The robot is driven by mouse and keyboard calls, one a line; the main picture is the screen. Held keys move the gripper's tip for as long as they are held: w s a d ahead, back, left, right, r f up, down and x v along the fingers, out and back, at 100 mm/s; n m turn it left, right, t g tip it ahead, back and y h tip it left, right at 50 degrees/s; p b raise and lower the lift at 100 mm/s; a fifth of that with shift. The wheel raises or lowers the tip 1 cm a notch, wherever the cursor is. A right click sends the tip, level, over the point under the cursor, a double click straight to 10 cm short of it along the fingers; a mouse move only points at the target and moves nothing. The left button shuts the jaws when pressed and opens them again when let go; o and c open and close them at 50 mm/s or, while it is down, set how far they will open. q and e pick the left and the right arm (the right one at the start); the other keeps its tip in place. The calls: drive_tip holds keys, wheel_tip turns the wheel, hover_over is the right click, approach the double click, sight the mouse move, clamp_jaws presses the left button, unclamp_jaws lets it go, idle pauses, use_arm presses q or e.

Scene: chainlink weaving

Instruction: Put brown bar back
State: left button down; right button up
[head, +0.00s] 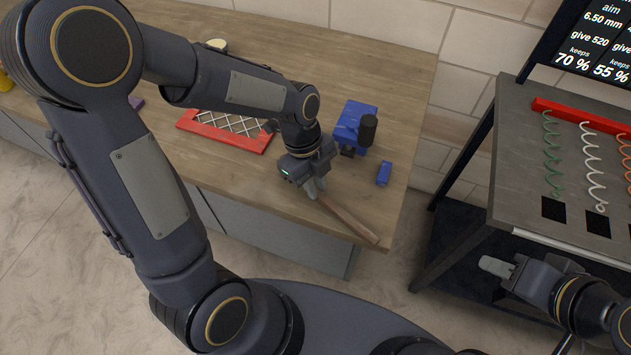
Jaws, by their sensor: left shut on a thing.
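The brown bar (347,218) is a long, thin wooden piece at the front right of the wooden table. It points towards the table's right front edge. My right gripper (497,266) is at the lower right, away from the bar, beside the dark rack. Its fingers look close together, but the gap between them is not clear.
A red frame with wire mesh (228,130) lies on the table (300,70). A blue device with a black cylinder (355,125) and a small blue block (384,173) are close to my left gripper. A grey bench (510,190) with coiled wires and a screen (605,40) stand right.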

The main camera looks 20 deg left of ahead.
use_arm(q)
drive_tip(key=shift+f+b, duration=0.45)
drive_tip(key=shift+f, duration=0.15)
drive_tip(key=c, duration=1.3)
unclamp_jaws()
drive_tip(key=shift+v, duration=3.95)
drive_tip(key=shift+s+r, duration=0.1)
drive_tip(key=s+a+r+n+t, duration=0.2)
drive_tip(key=s+n, duration=0.4)
drive_tip(key=n, duration=0.6)
drive_tip(key=s+a+r+n+t+h, duration=0.1)
drive_tip(key=s+n, duration=0.5)
drive_tip(key=n, duration=0.6)
drive_tip(key=a+r+t, duration=0.1)
drive_tip(key=a+t, duration=0.1)
drive_tip(key=t, duration=0.1)
drive_tip(key=shift+s+a+n+t, duration=0.2)
drive_tip(key=shift+s+n+t, duration=0.15)
drive_tip(key=shift+n+t, duration=0.05)
